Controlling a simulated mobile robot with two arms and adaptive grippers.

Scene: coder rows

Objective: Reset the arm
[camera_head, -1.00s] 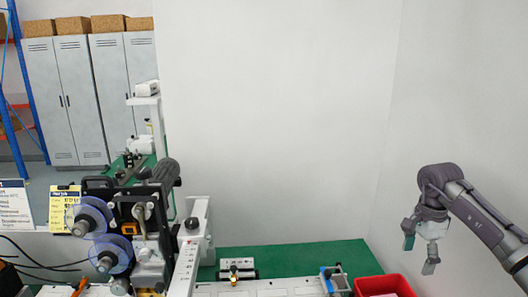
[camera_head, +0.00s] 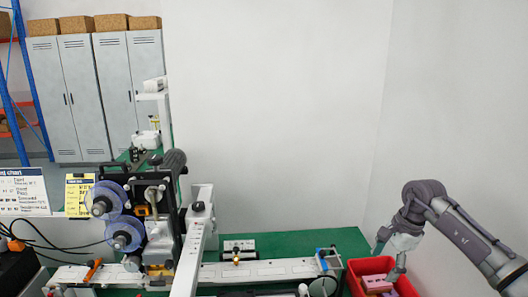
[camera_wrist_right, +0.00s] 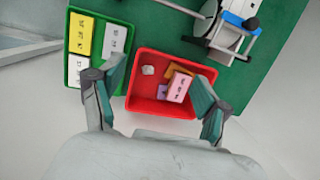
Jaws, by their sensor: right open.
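My right gripper (camera_head: 386,258) is at the right of the head view, pointing down over the red bin (camera_head: 405,288). In the right wrist view the gripper (camera_wrist_right: 155,105) is open, its two fingers spread wide with nothing between the tips. Beyond the fingers the red bin (camera_wrist_right: 145,62) holds a pink labelled box (camera_wrist_right: 179,88), an orange piece (camera_wrist_right: 180,70), a purple piece (camera_wrist_right: 162,91) and a small whitish piece (camera_wrist_right: 148,70). The gripper appears above these and apart from them. My left gripper is not in view.
A green bin (camera_wrist_right: 96,64) with yellow and white labelled boxes stands beside the red bin. A labelling machine with blue reels (camera_head: 125,233) and a white conveyor (camera_head: 255,270) stand on the green table (camera_head: 345,238). Grey lockers (camera_head: 85,95) stand behind.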

